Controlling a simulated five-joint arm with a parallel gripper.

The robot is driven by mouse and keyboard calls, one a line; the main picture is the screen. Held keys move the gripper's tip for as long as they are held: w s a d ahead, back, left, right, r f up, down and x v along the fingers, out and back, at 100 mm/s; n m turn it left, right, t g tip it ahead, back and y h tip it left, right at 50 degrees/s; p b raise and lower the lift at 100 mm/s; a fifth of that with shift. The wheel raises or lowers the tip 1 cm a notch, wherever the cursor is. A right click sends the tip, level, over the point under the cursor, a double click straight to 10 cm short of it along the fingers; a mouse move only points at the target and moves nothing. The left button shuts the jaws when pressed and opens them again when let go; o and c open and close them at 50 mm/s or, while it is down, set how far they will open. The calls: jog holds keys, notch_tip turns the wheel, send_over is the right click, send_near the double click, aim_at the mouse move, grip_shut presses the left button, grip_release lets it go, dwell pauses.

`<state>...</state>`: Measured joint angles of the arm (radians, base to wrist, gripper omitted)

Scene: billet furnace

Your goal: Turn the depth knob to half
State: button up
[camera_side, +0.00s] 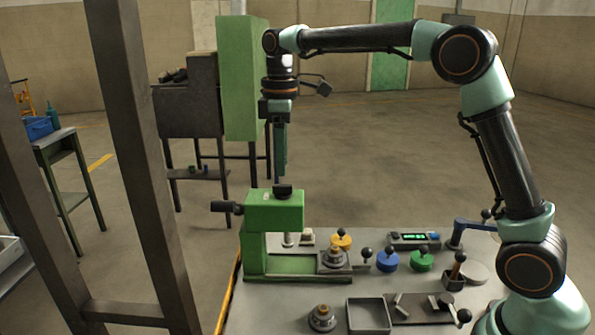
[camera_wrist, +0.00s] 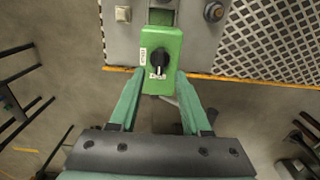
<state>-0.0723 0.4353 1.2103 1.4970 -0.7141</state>
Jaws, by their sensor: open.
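The depth knob (camera_side: 283,190) is a small black knob on top of the green press head (camera_side: 268,210). In the wrist view the black knob (camera_wrist: 160,60) sits on the green head beside small white labels, whose print is too small to read. My gripper (camera_side: 279,177) points straight down just above the knob in the side view. In the wrist view my gripper (camera_wrist: 160,74) has its two green fingers spread wide, with the knob in line with the gap between them. The fingers are empty and appear apart from the knob.
A dark side handle (camera_side: 227,207) sticks out left of the press. A tall green panel (camera_side: 240,80) rises behind my gripper.

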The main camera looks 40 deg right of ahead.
aim_at(283, 185)
jog(key=shift+f, duration=2.5)
grip_shut()
